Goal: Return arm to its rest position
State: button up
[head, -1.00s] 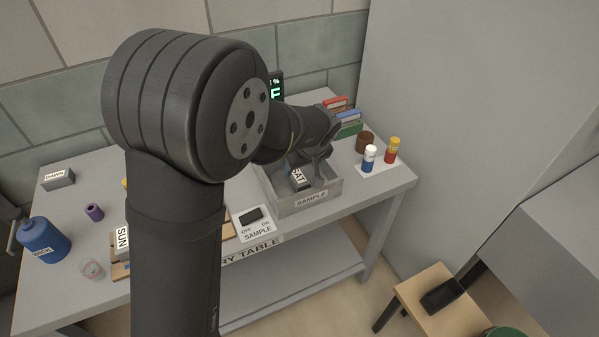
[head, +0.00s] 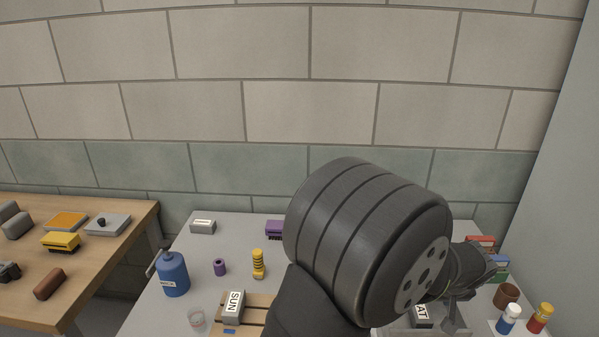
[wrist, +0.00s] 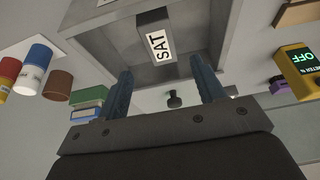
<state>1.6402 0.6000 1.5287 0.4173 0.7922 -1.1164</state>
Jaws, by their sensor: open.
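My gripper (wrist: 163,88) is open and empty in the wrist view, with one blue-grey finger on each side. The brick labelled SAT (wrist: 158,42) lies beyond the fingertips, apart from them, inside the grey sample tray (wrist: 222,38). In the head view my gripper (head: 458,308) is at the lower right, partly hidden by my arm. The SAT brick (head: 421,314) shows beside it, and only a strip of the tray is in view at the bottom edge.
White-blue (head: 508,318) and red-yellow (head: 540,317) bottles and a brown cup (head: 506,296) stand right of the gripper. Books (head: 482,243) stand behind. The SUN brick (head: 233,308) and blue jug (head: 172,274) are left. A yellow meter (wrist: 298,64) reads OFF.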

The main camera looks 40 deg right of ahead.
jog(key=x, duration=0.9)
jog(key=shift+w+f, duration=0.15)
jog(key=shift+f, duration=0.15)
notch_tip(320, 180, up, 3)
jog(key=shift+d, duration=0.15)
jog(key=shift+r, duration=0.5)
